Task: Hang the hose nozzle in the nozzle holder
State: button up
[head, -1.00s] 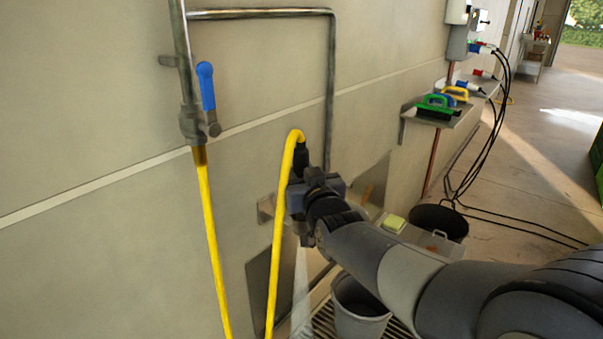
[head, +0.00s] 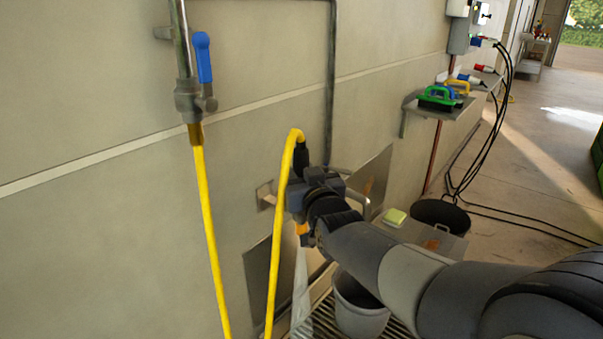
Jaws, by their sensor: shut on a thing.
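The hose nozzle (head: 301,156) is black at its top, where the yellow hose (head: 281,215) bends over into it. My gripper (head: 303,193) is shut on the nozzle, which hangs about upright close to the wall. An orange part (head: 302,229) shows below the gripper, with a pale spray-like streak beneath it. A metal plate (head: 265,194) on the wall, just left of my gripper, may be part of the nozzle holder. My gripper and arm hide most of it, so I cannot tell whether the nozzle touches it.
A valve with a blue lever (head: 203,58) is on the pipe at upper left. A grey bucket (head: 359,305) stands on a grate below my arm. A black bucket (head: 441,214) and a wall shelf with brushes (head: 437,105) are to the right.

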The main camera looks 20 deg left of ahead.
jog(key=shift+f+b, duration=0.8)
jog(key=shift+f, duration=0.1)
jog(key=o, duration=1.1)
jog(key=shift+f, duration=0.1)
jog(key=shift+s, duration=0.1)
jog(key=v, duration=1)
jog(key=shift+s+d+p, duration=0.25)
jog(key=shift+d+p, duration=0.05)
jog(key=shift+p, duration=0.1)
jog(key=shift+w, duration=0.1)
